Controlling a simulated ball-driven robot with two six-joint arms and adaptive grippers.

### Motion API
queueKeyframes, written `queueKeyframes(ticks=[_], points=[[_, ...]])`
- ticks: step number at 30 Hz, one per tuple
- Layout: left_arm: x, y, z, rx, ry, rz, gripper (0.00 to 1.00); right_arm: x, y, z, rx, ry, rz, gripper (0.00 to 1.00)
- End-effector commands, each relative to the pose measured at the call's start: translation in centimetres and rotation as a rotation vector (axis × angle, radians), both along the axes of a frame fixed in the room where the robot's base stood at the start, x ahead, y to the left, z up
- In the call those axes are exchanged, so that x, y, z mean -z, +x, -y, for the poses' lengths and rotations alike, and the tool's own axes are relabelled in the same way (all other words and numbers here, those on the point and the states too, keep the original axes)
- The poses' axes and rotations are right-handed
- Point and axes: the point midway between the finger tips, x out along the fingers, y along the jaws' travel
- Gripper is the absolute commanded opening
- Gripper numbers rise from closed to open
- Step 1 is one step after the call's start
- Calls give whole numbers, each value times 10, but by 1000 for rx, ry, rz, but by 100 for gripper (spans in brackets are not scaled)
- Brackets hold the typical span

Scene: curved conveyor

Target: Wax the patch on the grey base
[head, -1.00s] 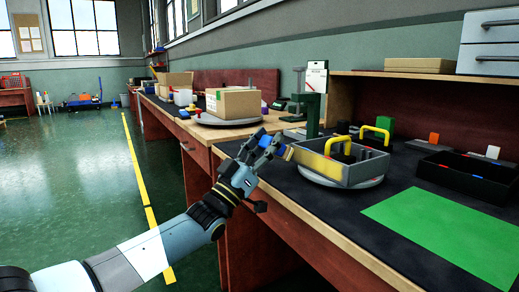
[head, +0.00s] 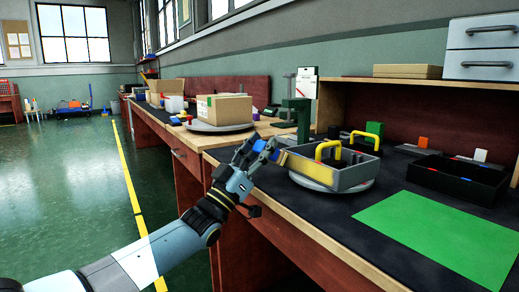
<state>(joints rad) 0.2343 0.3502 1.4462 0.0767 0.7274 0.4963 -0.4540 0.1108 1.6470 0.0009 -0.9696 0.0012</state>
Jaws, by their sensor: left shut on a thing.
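My left gripper (head: 258,152) reaches in from the left over the front edge of the dark bench. It is shut on a small blue thing (head: 274,154) with what looks like a tan end; its shape is mostly hidden by the fingers. It is just left of a grey tray (head: 345,180) with yellow handles, apparently apart from it. The tray stands on a round grey turntable (head: 309,183). Small grey plates with coloured blocks lie behind, one with a red block (head: 422,142). I cannot tell which is the grey base, and no patch is distinguishable. My right gripper is not in view.
A green mat (head: 440,238) lies at the front right of the bench, clear. A black bin (head: 458,182) with small blocks is behind it. A green stand (head: 303,118) and a cardboard box (head: 224,108) on a turntable stand farther back.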

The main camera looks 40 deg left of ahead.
Motion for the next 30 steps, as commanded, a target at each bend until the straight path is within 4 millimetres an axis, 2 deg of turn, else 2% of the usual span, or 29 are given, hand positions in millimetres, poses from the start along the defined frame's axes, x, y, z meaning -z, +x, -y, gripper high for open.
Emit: queueKeyframes(ticks=[8, 18, 26, 30], points=[[-1, 0, 4, 0, -1, 1, 3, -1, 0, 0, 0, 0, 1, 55], [-2, -12, 31, 1, -2, 3, 3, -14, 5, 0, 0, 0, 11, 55], [-1, -16, 41, 0, -1, 1, 3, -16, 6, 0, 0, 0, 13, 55], [-2, -20, 52, 1, -4, 2, 3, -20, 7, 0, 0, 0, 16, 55]])
